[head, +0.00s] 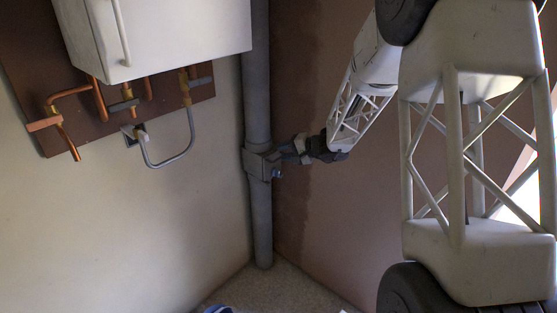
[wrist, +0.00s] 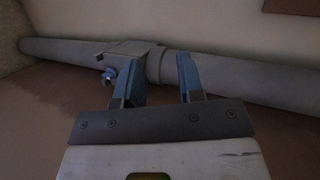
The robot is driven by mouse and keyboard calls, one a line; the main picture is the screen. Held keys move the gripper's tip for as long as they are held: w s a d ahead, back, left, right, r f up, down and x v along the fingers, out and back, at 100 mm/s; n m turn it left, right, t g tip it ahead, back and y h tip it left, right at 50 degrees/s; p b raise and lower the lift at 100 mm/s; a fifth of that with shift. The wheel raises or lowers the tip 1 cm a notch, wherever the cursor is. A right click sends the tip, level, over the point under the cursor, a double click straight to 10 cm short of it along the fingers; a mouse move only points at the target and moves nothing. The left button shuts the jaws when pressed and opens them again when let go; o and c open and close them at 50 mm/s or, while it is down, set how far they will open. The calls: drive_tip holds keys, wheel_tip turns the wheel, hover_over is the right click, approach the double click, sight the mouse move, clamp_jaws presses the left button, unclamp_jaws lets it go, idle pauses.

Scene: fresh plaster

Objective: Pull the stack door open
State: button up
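A grey vertical stack pipe (head: 260,215) stands in the corner in the head view. It carries a boxy access fitting with the stack door (head: 258,164), which looks closed, and a small metal knob or bolt (head: 277,174) sits on its right side. In the wrist view the pipe (wrist: 235,73) runs across, with the fitting (wrist: 122,50) left of centre and the bolt (wrist: 109,77) just left of the left finger. My gripper (wrist: 158,75) is open, its two blue-grey fingers apart, with no held object visible between them. In the head view my gripper (head: 285,152) is beside the fitting's right side; contact cannot be told.
A white boiler-like cabinet (head: 160,35) hangs at upper left over a brown board (head: 60,95) with copper pipes (head: 100,98). A grey looped hose (head: 172,160) hangs below it. The brown plaster wall (head: 345,215) is close behind the pipe on the right. The lower left wall is clear.

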sight(278, 159)
drive_tip(key=w+d+f+m+t, duration=0.2)
drive_tip(key=w+f, duration=0.5)
drive_tip(key=w+d+f+m+t+h, duration=0.1)
drive_tip(key=w+d+f+m+t, duration=0.1)
drive_tip(key=w+f, duration=0.4)
drive_tip(key=shift+w+d+f+t, duration=0.15)
drive_tip(key=shift+w+f+t, duration=0.25)
drive_tip(key=shift+f+t, duration=0.15)
drive_tip(key=shift+w, duration=0.1)
drive_tip(key=shift+x, duration=3.85)
drive_tip(key=shift+c, duration=0.5)
clamp_jaws()
